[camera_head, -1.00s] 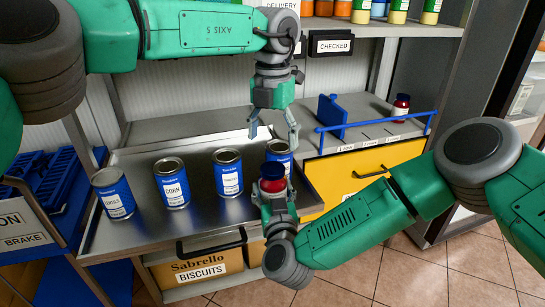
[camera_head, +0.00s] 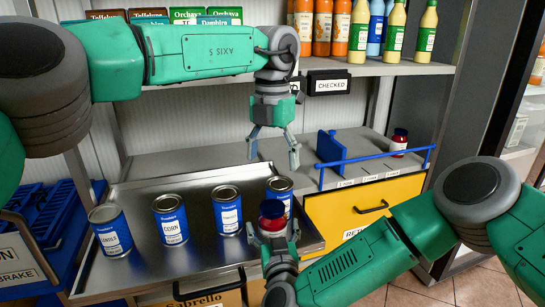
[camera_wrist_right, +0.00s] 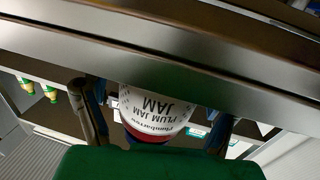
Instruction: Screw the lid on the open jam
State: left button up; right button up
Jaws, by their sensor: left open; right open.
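A plum jam jar (camera_head: 271,225) with red contents and a dark blue lid on top (camera_head: 272,208) stands upright at the tray's front right, in front of a can. I cannot tell whether the lid is screwed tight. My right gripper (camera_head: 272,240) is open, with its fingers on either side of the jar. In the right wrist view the jar's white label (camera_wrist_right: 158,108) shows between the two fingers, upside down. My left gripper (camera_head: 273,155) is open and empty, pointing down above the jar, with a clear gap between.
Several blue cans, such as the corn can (camera_head: 171,221), stand on the metal tray (camera_head: 150,262). Another dark-lidded jar (camera_head: 399,141) stands behind the blue rail (camera_head: 375,167) at right. A yellow drawer (camera_head: 335,215) is below. Bottles line the upper shelf (camera_head: 350,68).

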jog(key=s+d, duration=0.1)
jog(key=s, duration=1)
jog(key=shift+s+d, duration=0.35)
jog(key=shift+s, duration=0.05)
